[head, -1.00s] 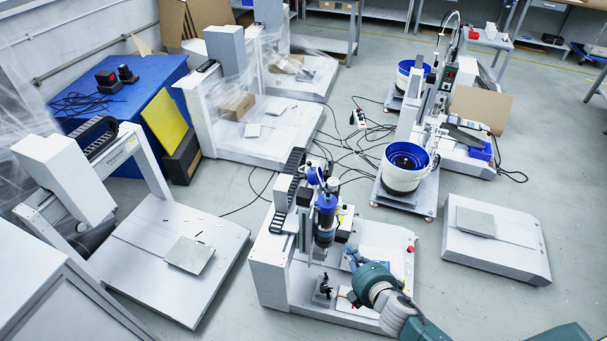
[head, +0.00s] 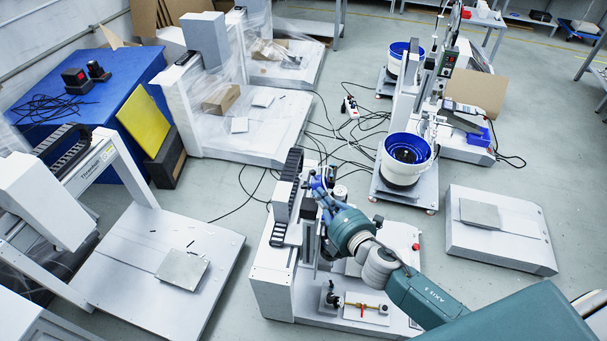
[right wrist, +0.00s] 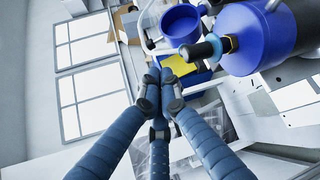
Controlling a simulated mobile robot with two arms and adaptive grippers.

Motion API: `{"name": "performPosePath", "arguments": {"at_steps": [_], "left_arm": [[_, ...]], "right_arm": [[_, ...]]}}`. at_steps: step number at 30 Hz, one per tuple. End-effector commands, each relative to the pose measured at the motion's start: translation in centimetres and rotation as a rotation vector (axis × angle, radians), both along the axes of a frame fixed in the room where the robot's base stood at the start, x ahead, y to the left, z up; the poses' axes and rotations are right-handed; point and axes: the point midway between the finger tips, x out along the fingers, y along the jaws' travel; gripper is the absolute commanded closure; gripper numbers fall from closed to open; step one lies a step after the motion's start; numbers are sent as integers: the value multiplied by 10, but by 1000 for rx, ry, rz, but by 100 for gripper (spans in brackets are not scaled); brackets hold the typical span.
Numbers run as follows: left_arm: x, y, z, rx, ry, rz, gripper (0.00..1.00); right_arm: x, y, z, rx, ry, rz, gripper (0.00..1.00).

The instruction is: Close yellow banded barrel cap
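My right gripper (head: 320,190) is over the near gantry machine, beside its column in the head view. In the right wrist view its three blue-grey fingers (right wrist: 162,85) converge at the tips, with nothing visible between them. A large blue barrel (right wrist: 262,38) is to the upper right of the fingertips, apart from them in the picture. A small yellow fitting (right wrist: 229,43), a light blue ring and a dark rounded end stick out from it. A blue cup-shaped part (right wrist: 182,24), possibly the cap, is above the fingertips. My arm hides most of the barrel in the head view. My left gripper is out of view.
The near machine's base (head: 308,300) carries a small fixture with a red lever (head: 365,306). A white feeder with a blue bowl (head: 405,160) stands behind right. A gantry machine (head: 150,250) is at left, a low plate unit (head: 500,230) at right. Cables lie on the floor.

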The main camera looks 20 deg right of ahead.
Motion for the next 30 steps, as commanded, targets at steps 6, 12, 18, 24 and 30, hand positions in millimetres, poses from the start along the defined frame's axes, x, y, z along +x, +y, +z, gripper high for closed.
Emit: {"name": "performPosePath", "arguments": {"at_steps": [6, 12, 18, 24, 30], "left_arm": [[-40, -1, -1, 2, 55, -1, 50], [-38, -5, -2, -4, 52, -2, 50], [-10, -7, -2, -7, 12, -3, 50], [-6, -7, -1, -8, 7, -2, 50], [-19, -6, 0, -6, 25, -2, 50]], "right_arm": [[39, 6, -7, 1, -3, -1, 100], [70, 11, -16, 0, -2, 0, 100], [85, 13, -20, 1, -1, 0, 100], [87, 13, -21, 0, 0, 0, 100], [86, 11, -19, 0, 0, 0, 100]]}}
